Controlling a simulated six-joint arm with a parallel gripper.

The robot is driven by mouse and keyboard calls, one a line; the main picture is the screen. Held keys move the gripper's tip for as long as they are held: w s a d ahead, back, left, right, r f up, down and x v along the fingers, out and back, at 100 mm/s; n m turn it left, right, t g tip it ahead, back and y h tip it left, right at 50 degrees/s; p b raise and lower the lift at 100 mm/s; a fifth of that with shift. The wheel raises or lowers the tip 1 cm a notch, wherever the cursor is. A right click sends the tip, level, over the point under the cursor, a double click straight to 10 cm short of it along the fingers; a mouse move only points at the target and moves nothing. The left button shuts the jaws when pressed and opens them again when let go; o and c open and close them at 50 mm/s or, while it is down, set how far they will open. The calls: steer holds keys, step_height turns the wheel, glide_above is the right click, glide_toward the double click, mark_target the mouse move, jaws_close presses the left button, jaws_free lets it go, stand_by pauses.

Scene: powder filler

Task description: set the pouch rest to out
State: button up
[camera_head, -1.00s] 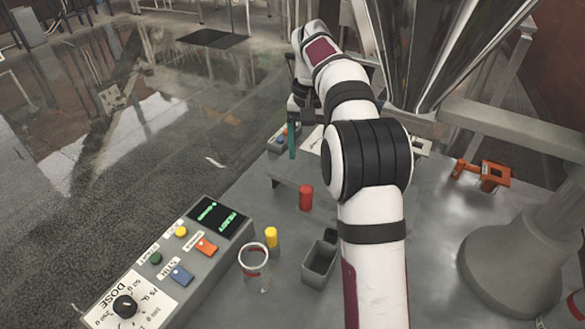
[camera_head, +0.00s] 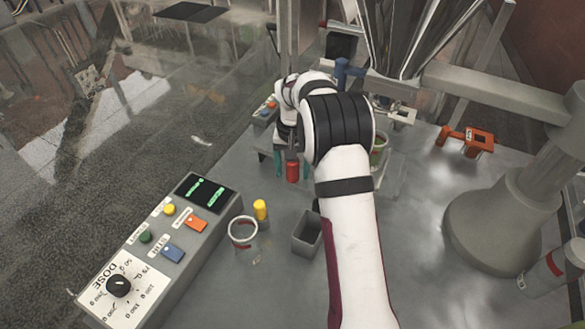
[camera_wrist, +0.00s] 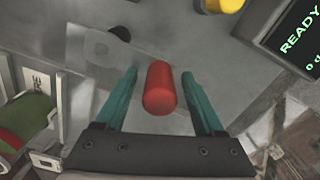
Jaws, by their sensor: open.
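A red upright knob (camera_head: 292,172) stands on the grey metal surface left of my forearm; in the wrist view the red knob (camera_wrist: 160,88) lies between my two teal fingers. Which part it belongs to, and whether that is the pouch rest, I cannot tell for sure. My gripper (camera_head: 291,165) is open, pointing down, with one finger on each side of the knob. It also shows in the wrist view (camera_wrist: 159,75), with a visible gap between each finger and the knob. My wrist and forearm hide part of the area beyond the knob.
A yellow knob (camera_head: 260,210), clear cup (camera_head: 243,236) and grey bin (camera_head: 307,238) stand nearer the camera. The control panel (camera_head: 165,240) runs along the left. A green-banded container (camera_head: 378,150) stands right of my wrist; an orange bracket (camera_head: 467,138) is farther right.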

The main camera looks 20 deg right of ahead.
jaws_close()
stand_by(1.3)
